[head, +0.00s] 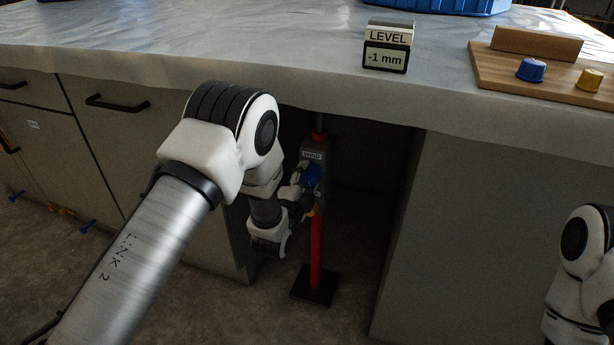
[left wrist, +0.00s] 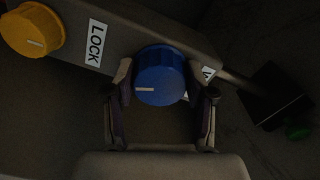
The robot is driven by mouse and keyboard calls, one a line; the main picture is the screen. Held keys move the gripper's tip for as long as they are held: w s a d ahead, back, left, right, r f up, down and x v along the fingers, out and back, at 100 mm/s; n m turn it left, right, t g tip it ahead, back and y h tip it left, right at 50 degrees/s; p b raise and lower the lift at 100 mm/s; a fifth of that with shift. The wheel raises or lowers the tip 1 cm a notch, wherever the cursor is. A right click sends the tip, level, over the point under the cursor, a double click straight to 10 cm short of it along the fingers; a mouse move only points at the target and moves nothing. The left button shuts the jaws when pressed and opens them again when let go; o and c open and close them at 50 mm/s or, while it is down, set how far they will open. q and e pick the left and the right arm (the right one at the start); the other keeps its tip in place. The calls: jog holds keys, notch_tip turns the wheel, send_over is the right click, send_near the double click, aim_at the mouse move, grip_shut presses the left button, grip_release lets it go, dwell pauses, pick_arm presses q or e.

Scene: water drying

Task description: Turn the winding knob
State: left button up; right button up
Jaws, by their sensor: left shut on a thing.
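The blue winding knob (head: 313,173) sits below a WIND label on a grey box on a post under the table. In the left wrist view the knob (left wrist: 160,74) shows a white mark pointing left. My left gripper (head: 304,183) reaches it under the table edge. Its fingers (left wrist: 161,88) are shut on the knob, one on each side. A yellow knob (left wrist: 33,29) is beside the LOCK label (left wrist: 95,42) on the same box, and is partly hidden behind my gripper in the head view. The level display (head: 386,58) reads -1 mm. My right gripper is out of view.
The red post (head: 316,253) stands on a dark foot plate (head: 315,286) in the open bay. Cabinets (head: 88,130) flank it at left, a grey panel (head: 490,240) at right. A wooden board (head: 494,72) with blue and yellow caps lies on the table (head: 230,40).

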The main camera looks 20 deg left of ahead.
pick_arm(q)
jog(key=m, duration=0.4)
jog(key=shift+p, duration=0.3)
dwell(0.4)
jog(key=o, duration=1.2)
jog(key=shift+c, duration=0.2)
jog(key=s, duration=1.2)
jog(key=shift+a, duration=0.2)
